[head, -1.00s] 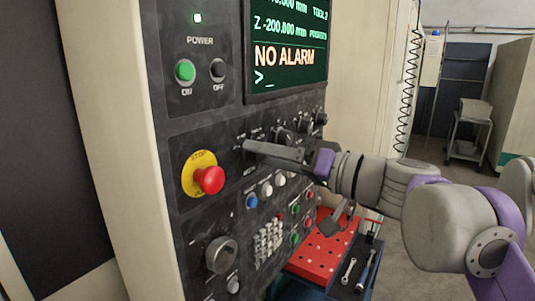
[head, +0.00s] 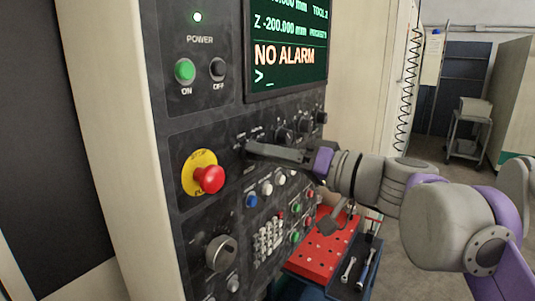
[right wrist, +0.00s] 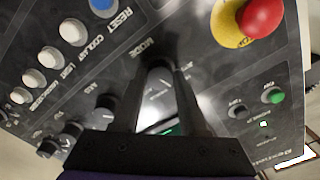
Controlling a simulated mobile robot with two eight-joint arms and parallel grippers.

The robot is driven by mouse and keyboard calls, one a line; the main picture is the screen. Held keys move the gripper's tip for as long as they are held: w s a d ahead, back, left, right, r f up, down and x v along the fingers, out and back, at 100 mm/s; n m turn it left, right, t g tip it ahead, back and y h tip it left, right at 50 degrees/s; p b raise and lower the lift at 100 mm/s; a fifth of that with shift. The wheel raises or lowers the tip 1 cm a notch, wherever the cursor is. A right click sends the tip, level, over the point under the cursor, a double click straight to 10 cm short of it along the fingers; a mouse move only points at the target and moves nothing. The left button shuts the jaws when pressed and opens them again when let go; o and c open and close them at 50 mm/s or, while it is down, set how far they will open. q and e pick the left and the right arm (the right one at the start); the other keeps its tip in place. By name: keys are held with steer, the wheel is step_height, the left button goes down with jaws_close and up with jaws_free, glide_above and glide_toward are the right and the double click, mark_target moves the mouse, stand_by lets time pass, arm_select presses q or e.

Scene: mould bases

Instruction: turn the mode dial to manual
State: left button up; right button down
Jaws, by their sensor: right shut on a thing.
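The mode dial (right wrist: 160,74) is a dark knob beside the printed word MODE on the dark control panel (head: 215,125). In the right wrist view it sits between the two fingertips of my right gripper (right wrist: 162,70). The gripper is shut on it. In the head view my right gripper (head: 250,150) reaches in from the right with its fingertips at the panel, and it hides the dial. The dial's pointer and the setting it points at cannot be read. My left gripper is not in view.
A red emergency stop (head: 209,179) on a yellow disc is just left of the gripper. Coloured push buttons (head: 267,187) and a keypad (head: 268,240) lie below. Black knobs (head: 284,136) sit to the right, under the screen (head: 286,50). A red tray (head: 318,255) and tools are lower right.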

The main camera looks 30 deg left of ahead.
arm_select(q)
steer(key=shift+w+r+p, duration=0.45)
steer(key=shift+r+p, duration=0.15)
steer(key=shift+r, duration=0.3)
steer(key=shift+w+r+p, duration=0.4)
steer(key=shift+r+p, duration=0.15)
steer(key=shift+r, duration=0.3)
arm_select(e)
steer(key=shift+m, duration=3.7)
steer(key=shift+c, duration=2.2)
jaws_free()
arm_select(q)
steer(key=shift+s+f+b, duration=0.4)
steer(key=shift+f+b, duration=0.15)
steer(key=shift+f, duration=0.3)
arm_select(e)
steer(key=d, duration=1)
steer(key=shift+s+d, duration=0.4)
